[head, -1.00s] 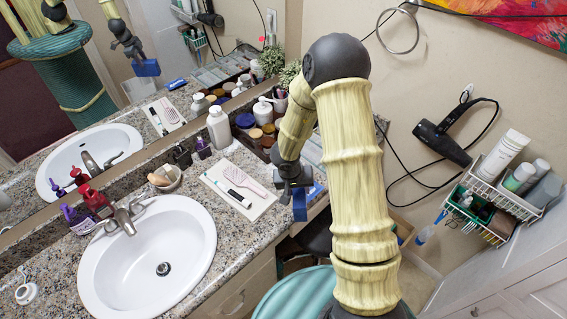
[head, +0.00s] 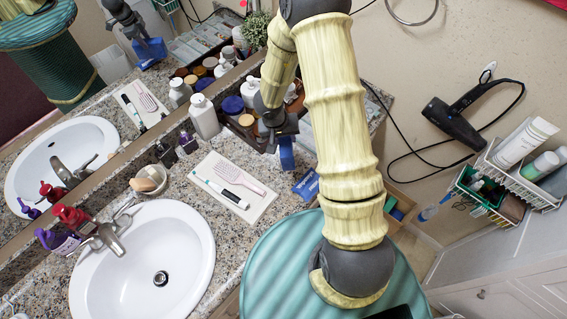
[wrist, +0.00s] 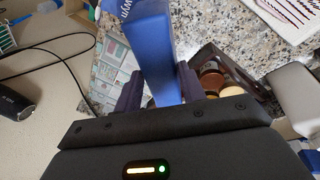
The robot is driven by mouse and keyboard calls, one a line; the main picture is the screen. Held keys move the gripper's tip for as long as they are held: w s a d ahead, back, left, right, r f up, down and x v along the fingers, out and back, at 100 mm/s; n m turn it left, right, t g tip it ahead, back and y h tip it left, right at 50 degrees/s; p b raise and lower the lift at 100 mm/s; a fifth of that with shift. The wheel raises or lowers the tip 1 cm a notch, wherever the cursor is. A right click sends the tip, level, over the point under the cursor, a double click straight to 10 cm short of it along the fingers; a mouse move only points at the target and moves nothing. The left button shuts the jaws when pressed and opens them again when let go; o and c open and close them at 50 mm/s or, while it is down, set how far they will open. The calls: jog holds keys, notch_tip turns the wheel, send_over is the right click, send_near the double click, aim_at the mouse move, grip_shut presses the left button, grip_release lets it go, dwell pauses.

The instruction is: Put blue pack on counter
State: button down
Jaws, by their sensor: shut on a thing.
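My gripper (head: 277,138) is shut on a blue pack (head: 287,154), which hangs below the fingers over the right part of the granite counter (head: 228,232). In the wrist view the blue pack (wrist: 158,62) stands between the two dark fingers of my gripper (wrist: 160,88), with the counter behind it. I cannot tell how high it is above the counter. A second blue pack (head: 306,184) lies flat near the counter's front edge, just below the held one in the head view.
A white tray (head: 218,172) with a brush and a pen-like item lies left of my gripper. A white bottle (head: 204,116) and a box of jars stand behind it. The sink (head: 150,262) is at left. A hair dryer (head: 455,124) and wire rack (head: 500,172) hang at right.

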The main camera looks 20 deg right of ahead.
jog(key=shift+s+r, duration=0.1)
jog(key=shift+s, duration=0.05)
jog(key=shift+r+m+p, duration=0.15)
jog(key=shift+m+p, duration=0.6)
jog(key=shift+m, duration=0.25)
jog(key=shift+m+y+p, duration=0.4)
jog(key=shift+m+y, duration=0.1)
jog(key=shift+m, duration=0.7)
jog(key=shift+f, duration=0.2)
notch_tip(320, 180, down, 6)
jog(key=shift+f+b, duration=0.1)
jog(key=shift+b, duration=1.1)
jog(key=shift+f+b, duration=0.7)
jog(key=shift+f, duration=1.1)
